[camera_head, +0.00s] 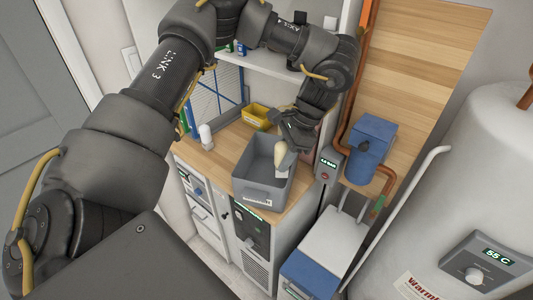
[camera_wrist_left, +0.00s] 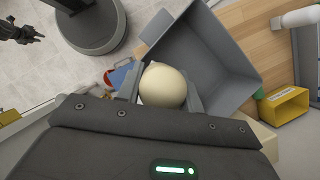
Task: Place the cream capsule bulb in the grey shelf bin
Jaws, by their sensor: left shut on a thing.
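The cream capsule bulb (camera_head: 282,157) is in the jaws of my left gripper (camera_head: 284,143), its rounded end pointing down in the head view. In the left wrist view the bulb (camera_wrist_left: 163,86) shows between the fingers of the left gripper (camera_wrist_left: 165,100). The grey bin (camera_head: 257,187) stands on the wooden counter with its open top facing up. The bulb overlaps the bin opening in the head view; its exact height is unclear. The visible inside of the bin (camera_wrist_left: 205,50) looks empty. My right gripper (camera_wrist_left: 30,36) shows small at the wrist view's upper left; its jaws are unclear.
A yellow bin (camera_head: 256,117) and a white cylindrical item (camera_head: 206,137) stand on the wooden counter (camera_head: 222,158). A blue wire rack (camera_head: 210,95) is behind. A blue pump-like box (camera_head: 372,140), copper pipes and a white tank (camera_head: 465,180) are to the right.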

